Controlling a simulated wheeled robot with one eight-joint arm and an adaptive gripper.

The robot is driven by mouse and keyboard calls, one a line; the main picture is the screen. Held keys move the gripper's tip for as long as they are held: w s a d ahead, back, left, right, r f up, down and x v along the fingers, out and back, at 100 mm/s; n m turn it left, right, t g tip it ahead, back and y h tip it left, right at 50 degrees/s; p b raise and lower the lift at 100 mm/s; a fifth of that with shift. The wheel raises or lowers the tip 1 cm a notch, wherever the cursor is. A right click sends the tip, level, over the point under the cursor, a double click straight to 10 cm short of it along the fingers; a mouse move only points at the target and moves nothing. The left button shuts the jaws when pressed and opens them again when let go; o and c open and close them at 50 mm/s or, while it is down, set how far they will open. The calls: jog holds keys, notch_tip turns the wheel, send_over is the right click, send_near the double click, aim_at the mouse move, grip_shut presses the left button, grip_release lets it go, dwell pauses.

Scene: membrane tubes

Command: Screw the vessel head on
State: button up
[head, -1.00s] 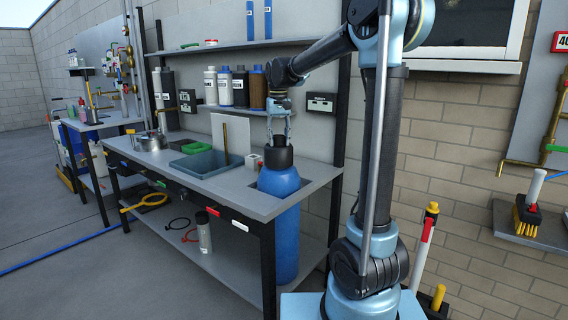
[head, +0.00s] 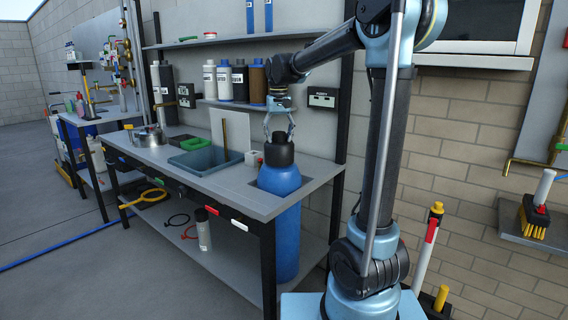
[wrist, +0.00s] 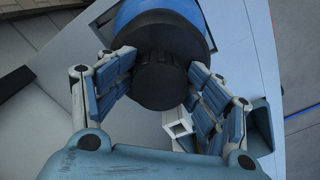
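The blue vessel (head: 279,183) stands upright in the cut-out at the bench's right end. Its black head (head: 279,153) sits on top, and both look upright; I cannot tell how tight the head is. My gripper (head: 279,134) is just above the head, pointing down, with its fingers spread. In the wrist view the black head (wrist: 161,75) lies between the two blue-padded fingertips of my gripper (wrist: 162,62), with the blue vessel (wrist: 150,10) partly hidden behind it. The gripper is open and holds nothing; whether a pad touches the head I cannot tell.
A grey-blue tub (head: 205,163) with a brown upright rod stands left of the vessel on the bench (head: 230,194). A small white block (head: 253,157) is close beside the vessel. Several bottles (head: 240,82) stand on the shelf behind. A metal pot (head: 147,137) is at the far left.

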jog(key=shift+r, duration=0.1)
notch_tip(320, 180, up, 11)
jog(key=shift+f, duration=0.1)
jog(key=s+d+f+t, duration=0.1)
jog(key=s+d+f, duration=1)
jog(key=s+d, duration=0.35)
jog(key=s+d+f, duration=0.3)
jog(key=s+f, duration=0.5)
jog(key=f, duration=0.2)
jog(key=s+d+f+m+t, duration=0.1)
jog(key=s+d+f, duration=0.2)
jog(key=s+f, duration=0.6)
jog(key=shift+s+d+f, duration=0.2)
jog(key=shift+d+f, duration=0.05)
jog(key=shift+f, duration=0.7)
jog(key=shift+w+f, duration=0.2)
jog(key=shift+w, duration=0.3)
